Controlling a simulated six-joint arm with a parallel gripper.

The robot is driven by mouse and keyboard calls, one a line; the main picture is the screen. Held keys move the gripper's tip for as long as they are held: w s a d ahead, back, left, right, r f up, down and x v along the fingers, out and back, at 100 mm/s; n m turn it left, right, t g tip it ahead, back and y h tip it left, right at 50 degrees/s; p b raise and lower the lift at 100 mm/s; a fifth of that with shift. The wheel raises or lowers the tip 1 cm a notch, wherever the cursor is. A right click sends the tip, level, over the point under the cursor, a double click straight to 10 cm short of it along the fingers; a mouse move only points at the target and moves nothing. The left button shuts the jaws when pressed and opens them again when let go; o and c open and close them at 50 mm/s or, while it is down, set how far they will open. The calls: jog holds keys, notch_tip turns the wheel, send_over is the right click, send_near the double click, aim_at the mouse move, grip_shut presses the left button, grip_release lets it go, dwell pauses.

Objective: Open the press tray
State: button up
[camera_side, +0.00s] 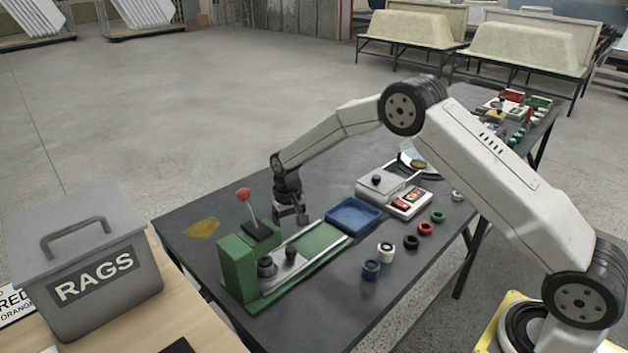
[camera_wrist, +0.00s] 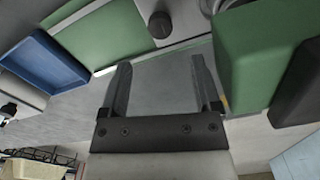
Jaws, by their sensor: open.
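The green press (camera_side: 238,265) stands near the left end of the dark table, with a red-knobbed lever (camera_side: 245,195) tilted up from it. A silver plate with a dark knob (camera_side: 291,255) lies on its rails, close to the press body, and seems to be the press tray. A flat green bed (camera_side: 322,238) extends right of it. The wrist view shows the knob (camera_wrist: 160,24), the green bed (camera_wrist: 108,38) and a green block (camera_wrist: 262,50). My gripper (camera_side: 290,217) is open and empty, above the far side of the rails; its fingers (camera_wrist: 160,75) are apart from the knob.
A blue tray (camera_side: 353,215) sits right of the press, also in the wrist view (camera_wrist: 42,62). A grey RAGS bin (camera_side: 85,275) stands at left. Table space behind the press is clear.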

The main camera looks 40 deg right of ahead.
aim_at(290, 248)
jog(key=shift+f, duration=0.2)
jog(key=shift+f, duration=3.75)
grip_shut()
